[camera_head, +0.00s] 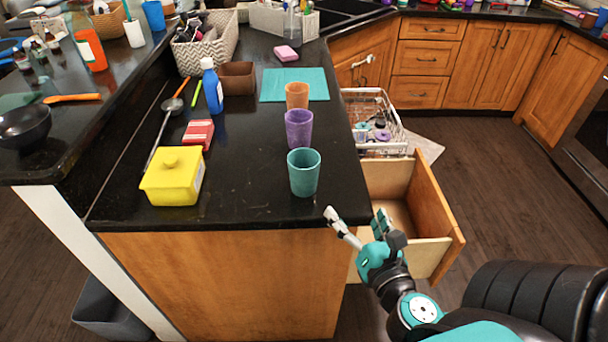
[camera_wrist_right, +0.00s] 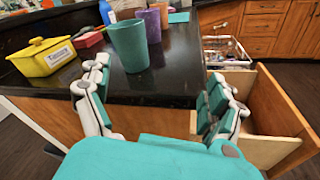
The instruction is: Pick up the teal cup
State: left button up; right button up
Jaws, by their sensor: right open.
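The teal cup (camera_head: 304,172) stands upright near the front right corner of the black counter, the nearest of three cups in a row. It also shows in the right wrist view (camera_wrist_right: 129,46), ahead of and between my spread fingers, a little left of centre. My right gripper (camera_head: 354,220) is open and empty, off the counter's right edge, to the right of and nearer than the cup, apart from it. Its fingers also show in the right wrist view (camera_wrist_right: 158,92). My left gripper is not in view.
A purple cup (camera_head: 299,130) and an orange cup (camera_head: 297,95) stand behind the teal cup. A yellow box (camera_head: 173,176) sits to the left, with clear counter between. An open drawer (camera_head: 437,205) and a pulled-out dish rack (camera_head: 372,112) lie right of the counter.

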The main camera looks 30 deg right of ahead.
notch_tip(320, 180, up, 2)
jog(key=a+n+t+y, duration=0.2)
jog(key=a+n, duration=0.1)
jog(key=n, duration=0.3)
jog(key=p, duration=0.2)
send_near(298, 152)
jog(key=shift+w+d+r+n+y, duration=0.1)
jog(key=shift+w+d+n+y, duration=0.2)
jog(key=shift+d+n, duration=0.1)
jog(key=shift+w, duration=0.8)
jog(key=w, duration=0.1)
jog(key=w+p, duration=0.1)
jog(key=w, duration=0.2)
jog(key=shift+w+d, duration=0.35)
jog(key=shift+s, duration=0.1)
jog(key=shift+c, duration=0.9)
jog(key=c, duration=1.1)
